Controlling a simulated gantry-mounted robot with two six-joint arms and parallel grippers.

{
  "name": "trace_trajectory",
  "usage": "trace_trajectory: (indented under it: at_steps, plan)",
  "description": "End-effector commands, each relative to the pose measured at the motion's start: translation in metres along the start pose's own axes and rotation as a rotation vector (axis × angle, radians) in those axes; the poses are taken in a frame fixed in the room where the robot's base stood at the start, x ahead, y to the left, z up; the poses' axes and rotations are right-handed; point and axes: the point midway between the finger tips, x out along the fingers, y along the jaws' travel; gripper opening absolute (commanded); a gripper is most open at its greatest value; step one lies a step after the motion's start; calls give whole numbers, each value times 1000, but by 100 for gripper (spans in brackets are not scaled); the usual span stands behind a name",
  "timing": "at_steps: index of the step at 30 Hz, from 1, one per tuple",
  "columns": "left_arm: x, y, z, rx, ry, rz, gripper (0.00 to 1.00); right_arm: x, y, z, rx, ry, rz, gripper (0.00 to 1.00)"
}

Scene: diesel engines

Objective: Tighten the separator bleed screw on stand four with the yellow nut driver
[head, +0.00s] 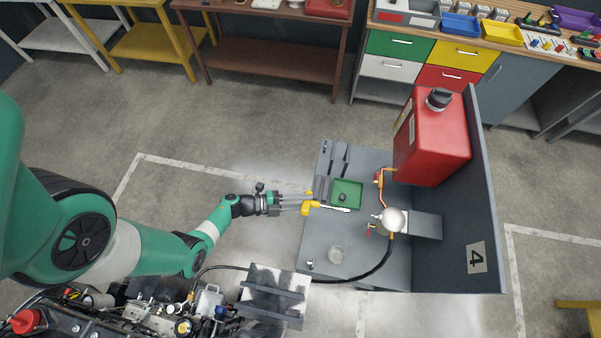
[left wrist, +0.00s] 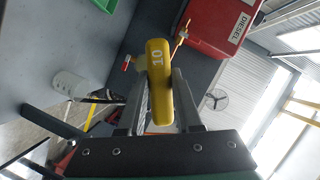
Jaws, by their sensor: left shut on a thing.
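My left gripper (head: 308,202) is shut on the yellow handle of the nut driver (head: 311,207), above the left edge of stand four. The driver's metal shaft points right, over the front of the green tray. In the left wrist view the yellow handle (left wrist: 158,78), marked 10, sits between the two fingers (left wrist: 155,95). The separator (head: 391,221), with a pale rounded top and small red and brass fittings, stands on the right part of stand four (head: 318,235). The driver is apart from it. I cannot make out the bleed screw. My right gripper is not in view.
A green tray (head: 357,188) holds a small dark part. A clear cup (head: 336,254) stands at the stand's front. A red fuel tank (head: 433,145) stands at the back right, by the grey panel marked 4 (head: 477,258). A black hose runs to an engine (head: 150,315) at lower left.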

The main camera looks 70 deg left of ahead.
Motion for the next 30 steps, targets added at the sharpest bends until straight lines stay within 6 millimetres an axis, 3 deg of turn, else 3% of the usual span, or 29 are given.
trace_trajectory:
  at_steps: [20, 30]
  plan:
    - [51, 1, -22, 1, 5, 1, 0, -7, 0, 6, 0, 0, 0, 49]
    - [52, 0, -21, -2, -1, -2, 0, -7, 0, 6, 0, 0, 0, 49]
